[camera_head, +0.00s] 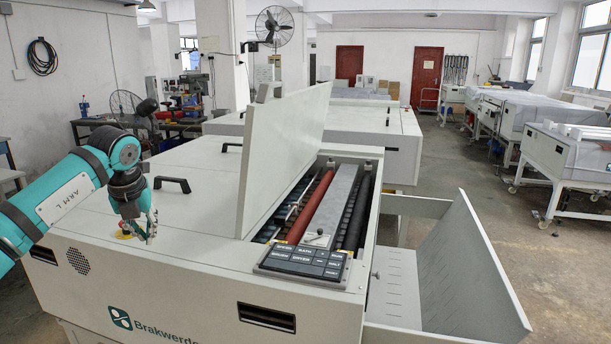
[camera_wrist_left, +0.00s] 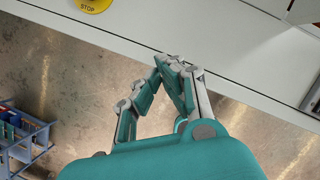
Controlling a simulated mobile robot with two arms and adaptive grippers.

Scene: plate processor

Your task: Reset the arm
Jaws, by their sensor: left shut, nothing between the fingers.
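My left arm comes in from the left in the head view. My left gripper (camera_head: 150,236) hangs above the front left part of the plate processor's white top (camera_head: 200,170). In the left wrist view my left gripper (camera_wrist_left: 168,62) is shut and empty, with its fingertips close together near the machine's edge. A yellow stop button (camera_head: 124,234) sits on the top just beside the gripper. It also shows at the upper edge of the left wrist view (camera_wrist_left: 92,4). My right gripper is in neither view.
The processor's lid (camera_head: 285,150) stands raised, showing red and black rollers (camera_head: 312,205). A keypad panel (camera_head: 303,262) sits at the front. An open tray (camera_head: 460,270) sticks out right. Black handles (camera_head: 172,184) stand on the top. A blue crate (camera_wrist_left: 22,140) stands on the floor.

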